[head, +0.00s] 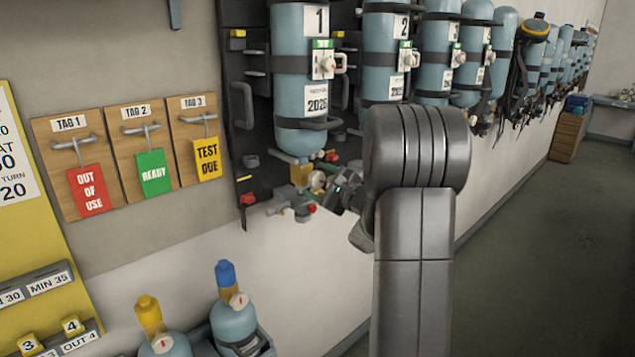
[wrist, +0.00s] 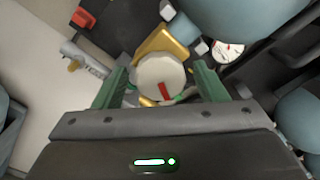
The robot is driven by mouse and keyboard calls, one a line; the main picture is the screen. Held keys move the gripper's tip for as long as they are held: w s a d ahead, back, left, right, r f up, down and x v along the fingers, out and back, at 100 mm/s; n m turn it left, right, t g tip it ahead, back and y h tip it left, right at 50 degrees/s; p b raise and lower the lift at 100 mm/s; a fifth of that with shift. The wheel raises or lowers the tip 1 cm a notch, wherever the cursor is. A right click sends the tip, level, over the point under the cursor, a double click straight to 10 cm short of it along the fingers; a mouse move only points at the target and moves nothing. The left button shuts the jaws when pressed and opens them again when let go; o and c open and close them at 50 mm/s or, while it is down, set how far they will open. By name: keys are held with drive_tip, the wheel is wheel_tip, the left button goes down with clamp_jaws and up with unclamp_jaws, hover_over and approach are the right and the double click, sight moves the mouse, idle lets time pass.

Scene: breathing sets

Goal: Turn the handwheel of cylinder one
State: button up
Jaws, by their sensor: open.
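Cylinder one (head: 302,60) is a pale blue cylinder hung upside down on the wall rack, with a "1" label and a green "TEST" tag. Its brass valve (head: 300,174) is at the bottom end. In the wrist view the handwheel (wrist: 158,72) is a round, off-white knob with a red mark, in front of the gold valve body (wrist: 168,42). My gripper (wrist: 162,80) is open, with one green finger on each side of the handwheel. Gaps show beside the wheel; contact cannot be told. In the head view my arm partly hides the gripper.
A pressure gauge (wrist: 228,50) sits close right of the handwheel. A grey fitting with red knobs (head: 295,205) is below the valve. Cylinder two (head: 384,60) hangs to the right. Tag boards (head: 76,200) are on the left wall. The floor at right is clear.

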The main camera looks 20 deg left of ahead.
drive_tip(key=b+v, duration=0.1)
drive_tip(key=v, duration=1.2)
